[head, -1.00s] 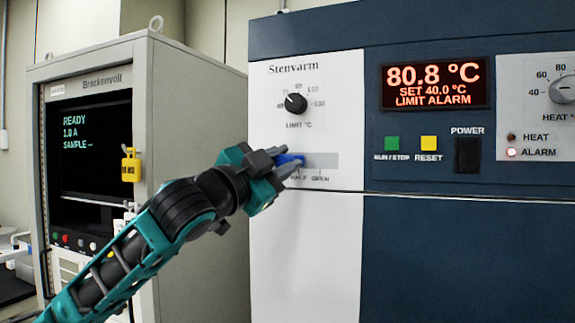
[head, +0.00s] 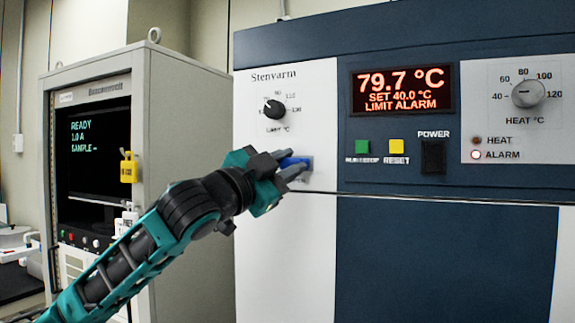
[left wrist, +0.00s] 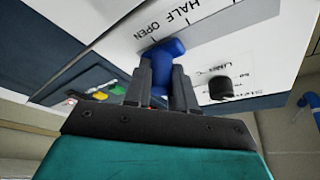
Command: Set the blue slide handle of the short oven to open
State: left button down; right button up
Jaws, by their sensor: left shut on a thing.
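The blue slide handle (head: 297,162) sits in its slot on the white left panel of the short oven (head: 300,225), the Stenvarm unit. My left gripper (head: 287,165) is shut on the handle, its grey fingers on either side. In the left wrist view the blue handle (left wrist: 163,54) stands between the two fingers, beside the tick at the OPEN label (left wrist: 138,28). The HALF label (left wrist: 177,16) lies to its right there. In the head view the fingers hide much of the slot and its labels. My right gripper is not in view.
A limit dial (head: 275,109) is just above the handle. Right of it are a display (head: 402,90) reading 79.7 °C with LIMIT ALARM, and several buttons. A grey Brackenvolt cabinet (head: 190,100) with a yellow padlock (head: 128,168) stands left, close to my arm.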

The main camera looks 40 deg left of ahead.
pick_arm(q)
jog(key=shift+d+f, duration=0.15)
jog(key=shift+d, duration=0.05)
jog(key=c, duration=0.9)
grip_release()
jog(key=shift+s, duration=0.1)
jog(key=shift+s+f+b, duration=0.1)
jog(key=shift+s+b, duration=0.15)
jog(key=shift+b, duration=0.1)
jog(key=shift+b+v, duration=3.55)
jog(key=shift+v, duration=2.5)
